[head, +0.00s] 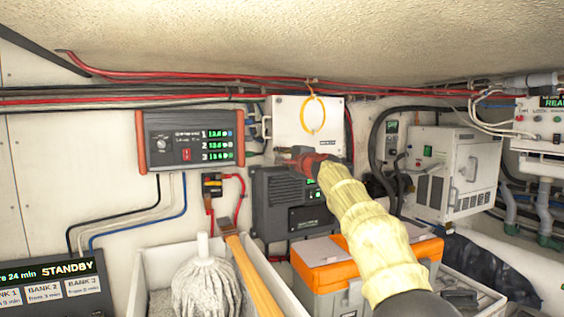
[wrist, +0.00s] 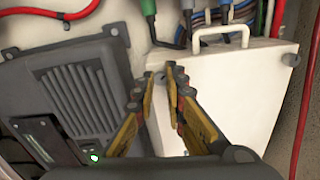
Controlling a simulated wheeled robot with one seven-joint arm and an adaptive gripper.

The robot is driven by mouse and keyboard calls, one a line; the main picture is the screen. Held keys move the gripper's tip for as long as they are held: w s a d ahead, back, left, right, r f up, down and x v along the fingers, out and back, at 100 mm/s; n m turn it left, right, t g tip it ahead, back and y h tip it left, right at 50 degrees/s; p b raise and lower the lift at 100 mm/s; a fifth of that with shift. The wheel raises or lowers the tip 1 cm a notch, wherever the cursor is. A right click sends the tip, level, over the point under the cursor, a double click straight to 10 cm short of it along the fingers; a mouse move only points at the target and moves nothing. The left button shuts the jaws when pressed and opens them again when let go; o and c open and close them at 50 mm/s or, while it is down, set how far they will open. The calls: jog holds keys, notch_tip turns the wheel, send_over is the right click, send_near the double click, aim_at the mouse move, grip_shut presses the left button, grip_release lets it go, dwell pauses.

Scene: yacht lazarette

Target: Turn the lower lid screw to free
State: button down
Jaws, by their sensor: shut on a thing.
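The white box (head: 290,122) hangs on the back wall, with a yellow ring in front of its upper part. It fills the right half of the wrist view (wrist: 235,110), with a white handle on its edge. My gripper (head: 301,158) is at the lower left part of the box front. In the wrist view its yellow fingers (wrist: 172,76) come close together at the box's near corner. They are shut on the lower lid screw, which the fingertips hide. A dark round screw head (wrist: 291,59) shows at the box's other corner.
A dark grey finned unit (head: 280,190) sits just below the box, close beside my fingers. An orange-ended display unit (head: 190,138) is to the left. Red and black cables run above. A mop (head: 205,285) and an orange-lidded toolbox (head: 320,250) stand below.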

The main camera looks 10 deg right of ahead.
jog(key=shift+f+n+b, duration=0.1)
jog(key=shift+n+b, duration=2.05)
jog(key=shift+n, duration=2.85)
jog(key=c, duration=1.8)
grip_release()
